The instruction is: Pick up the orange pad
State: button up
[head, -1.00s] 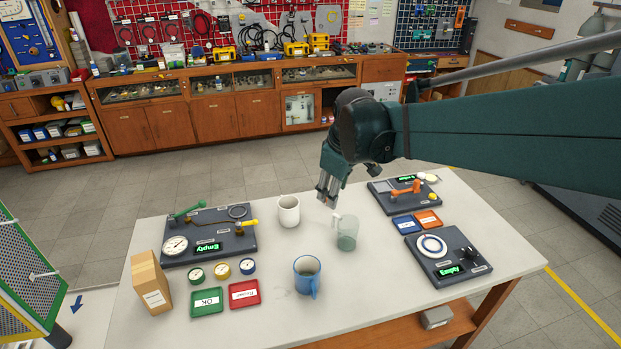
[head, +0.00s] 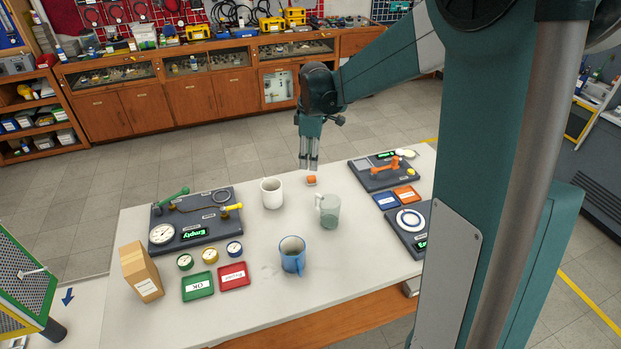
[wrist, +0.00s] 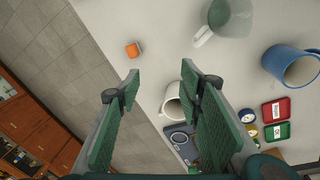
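The small orange pad (head: 311,180) lies on the white table (head: 345,290) near its far edge, to the right of the white mug. In the wrist view the orange pad (wrist: 133,49) lies close to the table edge, beyond my fingertips. My gripper (head: 309,166) points down above the pad in the head view. The wrist view shows my gripper (wrist: 160,78) open, with nothing between its fingers. The pad is apart from both fingers. I cannot tell the exact height between them.
A white mug (head: 271,194), a clear greenish jug (head: 328,210) and a blue mug (head: 291,255) stand nearby. A dark panel with an orange handle (head: 380,171) is at the right, with blue (head: 386,201) and orange (head: 406,194) trays before it.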

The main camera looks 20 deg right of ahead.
aim_at(311, 177)
jog(key=w+d+f+n+p, duration=0.1)
jog(key=w+f, duration=0.2)
jog(key=w+d+f+n+g, duration=0.1)
jog(key=w+f, duration=0.2)
jog(key=w+d+f+n+p, duration=0.1)
jog(key=w+f+n, duration=0.1)
jog(key=w+f, duration=0.1)
jog(key=shift+d+f+g+p, duration=0.15)
jog(key=shift+f+g+p, duration=0.15)
jog(key=shift+f+p, duration=0.1)
jog(key=shift+w+d+f, duration=0.15)
jog(key=shift+w+f, duration=0.15)
jog(key=shift+f, duration=0.25)
jog(key=shift+f, duration=1.3)
jog(key=shift+w+d+f, duration=0.1)
jog(key=shift+d+f, duration=0.05)
jog(key=shift+f, duration=2.45)
jog(key=c, duration=0.9)
